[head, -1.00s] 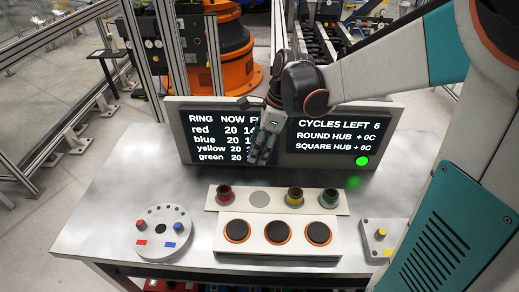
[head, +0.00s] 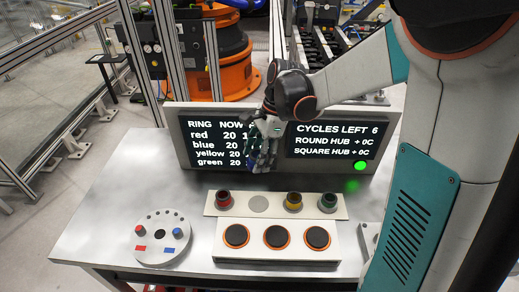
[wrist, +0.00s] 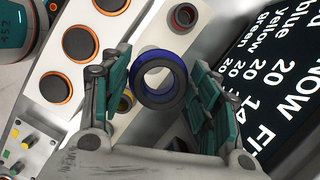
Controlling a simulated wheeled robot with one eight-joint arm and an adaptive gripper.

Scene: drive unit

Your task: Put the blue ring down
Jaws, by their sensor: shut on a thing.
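The blue ring (wrist: 145,90) sits between the two teal-padded fingers of my gripper (wrist: 163,88) in the wrist view, which is shut on it. In the head view my gripper (head: 260,160) hangs fingers-down in front of the display, above and behind the rack; the ring is hard to make out there. The pale rack (head: 276,205) carries a red ring (head: 224,199), a yellow ring (head: 294,202) and a green ring (head: 327,203). An empty grey round spot (head: 258,204) lies between red and yellow.
A display (head: 340,143) with a lit green lamp stands behind the rack. Black pads with orange rims (head: 277,237) sit in front. My arm partly covers a box (head: 368,242) at right.

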